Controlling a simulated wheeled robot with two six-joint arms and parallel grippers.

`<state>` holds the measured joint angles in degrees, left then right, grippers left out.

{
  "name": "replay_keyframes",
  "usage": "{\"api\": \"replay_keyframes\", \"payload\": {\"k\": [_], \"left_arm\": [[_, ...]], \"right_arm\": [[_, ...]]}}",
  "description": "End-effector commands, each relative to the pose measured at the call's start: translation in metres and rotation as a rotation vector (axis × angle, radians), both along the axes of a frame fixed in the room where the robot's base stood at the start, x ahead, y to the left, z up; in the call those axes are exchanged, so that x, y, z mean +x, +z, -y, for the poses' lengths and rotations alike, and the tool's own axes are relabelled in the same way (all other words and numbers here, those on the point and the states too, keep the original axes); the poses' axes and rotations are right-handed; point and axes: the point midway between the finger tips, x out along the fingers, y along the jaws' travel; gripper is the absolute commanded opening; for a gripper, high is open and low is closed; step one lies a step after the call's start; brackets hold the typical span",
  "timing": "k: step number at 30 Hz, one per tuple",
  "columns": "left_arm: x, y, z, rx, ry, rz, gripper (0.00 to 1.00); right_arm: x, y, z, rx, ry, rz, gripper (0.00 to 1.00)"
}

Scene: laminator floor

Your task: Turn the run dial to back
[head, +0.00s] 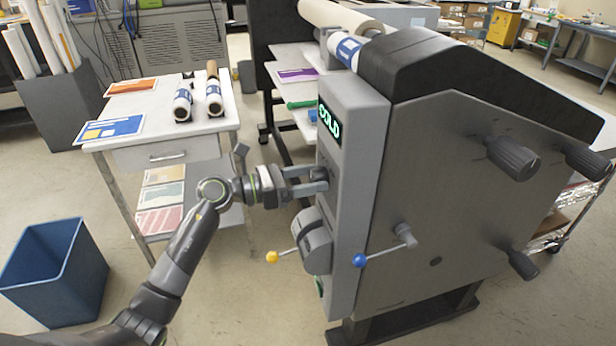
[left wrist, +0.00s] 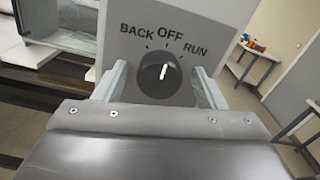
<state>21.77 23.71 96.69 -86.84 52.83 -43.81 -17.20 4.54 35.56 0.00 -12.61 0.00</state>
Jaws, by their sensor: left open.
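The run dial (left wrist: 158,76) is a round black knob on a grey panel (left wrist: 215,20), with the labels BACK, OFF and RUN above it. Its white pointer line points up toward OFF. My left gripper (left wrist: 160,88) is open, with one finger on each side of the dial in the left wrist view. A gap shows between each finger and the knob. In the head view the left gripper (head: 312,180) reaches the panel side of the laminator (head: 450,200), and the dial is mostly hidden by the fingers. My right gripper is not in view.
A green COLD display (head: 329,123) sits above the dial. Below are a grey lever housing (head: 312,238) with a yellow knob (head: 272,257) and a crank with a blue knob (head: 360,260). A white side table (head: 205,128) and a blue bin (head: 55,265) stand left.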

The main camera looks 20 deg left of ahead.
Motion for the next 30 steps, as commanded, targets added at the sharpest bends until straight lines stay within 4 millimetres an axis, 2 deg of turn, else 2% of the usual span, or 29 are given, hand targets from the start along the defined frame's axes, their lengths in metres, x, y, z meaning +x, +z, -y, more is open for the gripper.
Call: {"api": "replay_keyframes", "payload": {"k": [3, 13, 23, 30], "left_arm": [[0.000, 0.000, 0.000, 0.000, 0.000, 0.000, 0.62], [0.000, 0.000, 0.000, 0.000, 0.000, 0.000, 0.20], [0.000, 0.001, -0.001, -0.031, 0.001, -0.046, 0.20], [0.001, 0.002, -0.001, -0.118, 0.001, -0.175, 0.20]], "right_arm": [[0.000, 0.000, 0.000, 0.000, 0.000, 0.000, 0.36], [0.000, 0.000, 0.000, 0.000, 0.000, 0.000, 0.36], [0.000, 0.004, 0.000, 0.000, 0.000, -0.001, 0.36], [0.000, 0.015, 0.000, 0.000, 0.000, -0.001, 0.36]]}}
